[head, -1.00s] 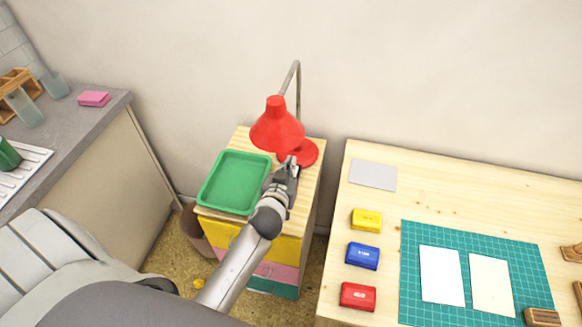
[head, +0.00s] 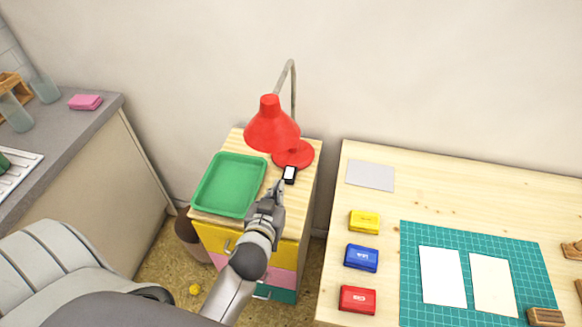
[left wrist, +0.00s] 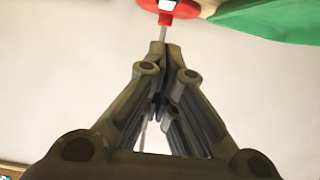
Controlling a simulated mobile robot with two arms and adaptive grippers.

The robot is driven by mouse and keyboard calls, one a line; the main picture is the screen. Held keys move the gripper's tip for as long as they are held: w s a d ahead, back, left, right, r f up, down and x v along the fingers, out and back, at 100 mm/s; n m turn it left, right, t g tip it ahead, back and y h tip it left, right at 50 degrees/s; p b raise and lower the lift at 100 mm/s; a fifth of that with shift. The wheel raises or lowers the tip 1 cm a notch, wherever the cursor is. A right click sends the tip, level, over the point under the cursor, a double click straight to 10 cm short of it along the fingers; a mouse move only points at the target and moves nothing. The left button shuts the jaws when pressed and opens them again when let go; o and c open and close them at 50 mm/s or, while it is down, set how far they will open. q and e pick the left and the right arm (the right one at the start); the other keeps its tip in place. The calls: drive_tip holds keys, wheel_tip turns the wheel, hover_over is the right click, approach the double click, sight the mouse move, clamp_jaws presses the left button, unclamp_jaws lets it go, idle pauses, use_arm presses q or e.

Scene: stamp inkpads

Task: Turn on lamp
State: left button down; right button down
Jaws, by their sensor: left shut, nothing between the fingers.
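The red lamp (head: 271,128) stands at the back of a wooden-topped drawer cabinet, with a bent grey neck and a round red base (head: 297,153). A small black switch with a white face (head: 290,175) sits at the front of the base. My left gripper (head: 277,187) is shut and empty, just in front of the switch and apart from it. In the left wrist view its fingers (left wrist: 158,47) are together, with a red lamp part (left wrist: 185,10) at the top. The inside of the shade is hidden, so I cannot tell whether it is lit. My right gripper is not in view.
A green tray (head: 197,202) lies on the cabinet (head: 283,229), left of my gripper. A wooden desk (head: 420,180) on the right holds yellow, blue and red inkpads and a green cutting mat (head: 411,262). A grey counter (head: 65,130) is at the left.

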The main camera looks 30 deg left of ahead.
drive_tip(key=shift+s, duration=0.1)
use_arm(q)
drive_tip(key=s+d+f+m+g+h, duration=0.25)
drive_tip(key=s+g, duration=0.25)
drive_tip(key=s, duration=0.5)
drive_tip(key=s+d+f+m+g+h, duration=0.1)
drive_tip(key=s+d+f+m+g, duration=0.15)
drive_tip(key=s+g, duration=0.55)
drive_tip(key=s+f+t, duration=0.1)
drive_tip(key=s+f, duration=0.1)
drive_tip(key=f, duration=1.1)
drive_tip(key=s+f, duration=0.2)
drive_tip(key=f, duration=1.1)
drive_tip(key=s+a+f+g, duration=0.1)
drive_tip(key=s+a+f, duration=0.2)
drive_tip(key=s+f, duration=1.2)
drive_tip(key=shift+s+f, duration=0.25)
drive_tip(key=shift+s, duration=0.65)
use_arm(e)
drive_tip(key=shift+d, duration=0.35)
